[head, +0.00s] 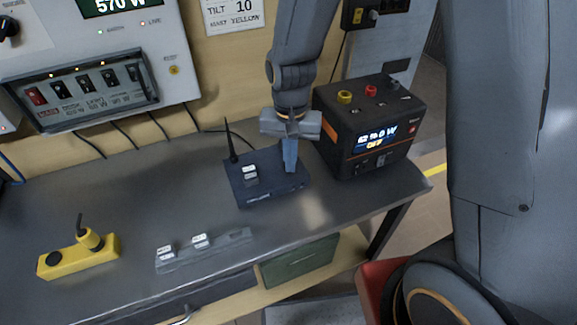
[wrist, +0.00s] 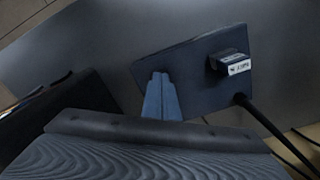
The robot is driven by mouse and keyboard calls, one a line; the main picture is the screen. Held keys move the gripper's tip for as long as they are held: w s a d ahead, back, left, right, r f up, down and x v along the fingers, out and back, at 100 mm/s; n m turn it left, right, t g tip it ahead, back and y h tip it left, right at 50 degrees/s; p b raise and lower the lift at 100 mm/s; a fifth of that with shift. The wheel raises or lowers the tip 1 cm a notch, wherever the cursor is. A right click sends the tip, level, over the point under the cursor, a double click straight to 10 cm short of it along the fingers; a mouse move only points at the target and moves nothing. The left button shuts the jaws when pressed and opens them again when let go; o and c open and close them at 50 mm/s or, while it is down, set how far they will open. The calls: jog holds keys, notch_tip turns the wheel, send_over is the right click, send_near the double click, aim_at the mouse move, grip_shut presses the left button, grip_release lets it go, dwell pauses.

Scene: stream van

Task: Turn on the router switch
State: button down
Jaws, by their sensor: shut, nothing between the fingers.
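The router (head: 272,192) is a dark blue box with a black antenna (head: 229,140), on the grey bench below my arm. On its left part is a small raised black block with white labels (head: 250,172), which looks like a switch; its position is unclear. My gripper (head: 290,166) is shut and empty, pointing down at the router's right part, to the right of the block. In the wrist view the router (wrist: 190,90) lies beyond my shut fingertips (wrist: 160,78), with the labelled block (wrist: 230,63) to their right. I cannot tell whether the fingertips touch the router.
A black power station (head: 365,130) with a lit display stands close right of my gripper. A panel with a row of switches (head: 85,85) is at the back left. A yellow box (head: 78,258) and grey strip (head: 205,250) lie at the front left. The bench's left middle is clear.

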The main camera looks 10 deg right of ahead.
notch_tip(320, 180, up, 7)
jog(key=p, duration=0.6)
dwell(0.5)
dwell(0.3)
jog(key=s+d+r+n+b, duration=0.1)
jog(key=s+d+r+b, duration=0.1)
jog(key=d, duration=0.4)
jog(key=s+d+r+n+t+b, duration=0.1)
jog(key=s+d+b, duration=0.1)
jog(key=s+d, duration=0.3)
jog(key=shift+s+d+r+n, duration=0.25)
jog(key=shift+d+r+n, duration=0.15)
jog(key=shift+d, duration=0.45)
